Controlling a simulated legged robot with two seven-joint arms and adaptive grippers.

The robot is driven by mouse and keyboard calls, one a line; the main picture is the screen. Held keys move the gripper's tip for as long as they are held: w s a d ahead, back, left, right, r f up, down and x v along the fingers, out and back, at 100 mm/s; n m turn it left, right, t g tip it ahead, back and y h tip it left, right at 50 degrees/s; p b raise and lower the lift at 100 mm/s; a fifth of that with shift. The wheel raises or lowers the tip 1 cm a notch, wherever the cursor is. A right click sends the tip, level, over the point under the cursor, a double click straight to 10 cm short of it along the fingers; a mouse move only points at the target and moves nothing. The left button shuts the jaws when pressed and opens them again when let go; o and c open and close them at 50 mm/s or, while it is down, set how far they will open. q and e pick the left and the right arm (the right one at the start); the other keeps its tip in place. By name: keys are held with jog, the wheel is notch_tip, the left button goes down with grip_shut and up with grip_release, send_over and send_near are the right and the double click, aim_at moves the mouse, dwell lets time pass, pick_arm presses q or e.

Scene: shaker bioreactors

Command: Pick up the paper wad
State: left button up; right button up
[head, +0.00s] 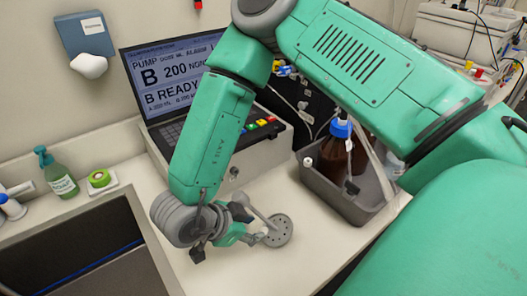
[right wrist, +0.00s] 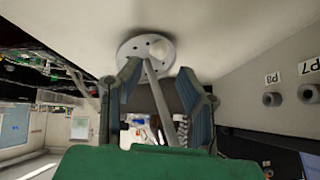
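No loose paper wad stands out clearly. In the head view a white crumpled lump (head: 89,65) sits at the lower edge of the blue wall dispenser (head: 84,35); I cannot tell whether it is the wad. My right gripper (head: 246,224) is low over the counter, beside a grey perforated disc (head: 281,231) with a thin rod. In the right wrist view the fingers (right wrist: 165,88) stand apart, with the rod between them and the disc (right wrist: 131,48) beyond the tips. A small pale lump (right wrist: 158,46) shows on the disc, too blurred to identify. My left gripper is not in view.
A pump console with a screen (head: 170,70) stands behind my right arm. A grey tray (head: 330,197) with a brown bottle (head: 334,152) stands to the right.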

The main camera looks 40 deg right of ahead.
aim_at(263, 231)
jog(key=shift+x, duration=2.55)
jog(key=shift+s+f, duration=0.1)
jog(key=c, duration=0.5)
